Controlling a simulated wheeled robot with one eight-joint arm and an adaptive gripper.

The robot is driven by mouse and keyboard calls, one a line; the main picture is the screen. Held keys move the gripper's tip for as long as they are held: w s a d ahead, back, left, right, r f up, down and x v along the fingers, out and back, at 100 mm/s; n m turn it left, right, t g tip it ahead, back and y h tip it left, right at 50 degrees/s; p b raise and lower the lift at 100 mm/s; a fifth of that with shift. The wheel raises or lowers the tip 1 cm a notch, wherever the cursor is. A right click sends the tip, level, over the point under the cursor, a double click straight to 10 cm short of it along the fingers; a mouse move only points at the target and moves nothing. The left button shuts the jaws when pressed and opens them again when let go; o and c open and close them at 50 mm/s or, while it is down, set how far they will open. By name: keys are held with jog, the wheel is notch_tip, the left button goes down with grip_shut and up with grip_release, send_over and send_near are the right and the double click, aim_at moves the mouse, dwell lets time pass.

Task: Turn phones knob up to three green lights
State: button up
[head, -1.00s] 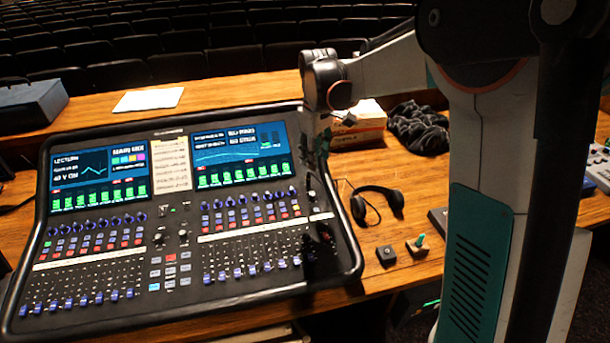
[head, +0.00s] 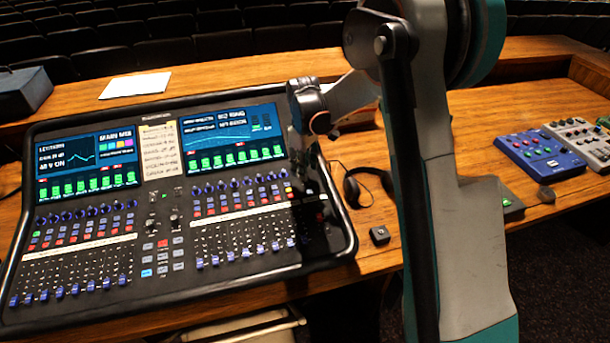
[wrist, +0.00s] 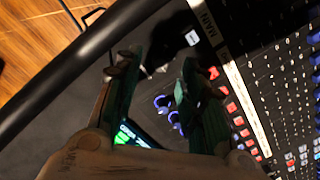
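The mixing console (head: 215,282) lies on the desk, and its dark right-hand strip carries a few small knobs. My gripper (head: 304,160) is over that strip, beside the right screen, and looks dark and small in the head view. In the wrist view, the two green fingers of my gripper (wrist: 156,68) stand apart, pointing at the console near a white MAIN label (wrist: 208,24). A small pale-marked dark shape lies between the fingertips; I cannot tell whether it is the phones knob or whether it is touched. I cannot make out the phones lights.
Headphones (head: 352,190) lie right of the console, partly behind my arm. A blue device (head: 541,155) and a pale mixer (head: 580,135) stand farther right. White paper (head: 135,85) lies behind the console.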

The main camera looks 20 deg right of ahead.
jog(key=shift+f, duration=1.5)
grip_shut()
jog(key=shift+b, duration=0.3)
jog(key=m+b, duration=0.1)
jog(key=m, duration=0.5)
jog(key=shift+d+y, duration=0.1)
jog(key=shift+y, duration=0.3)
jog(key=m, duration=0.6)
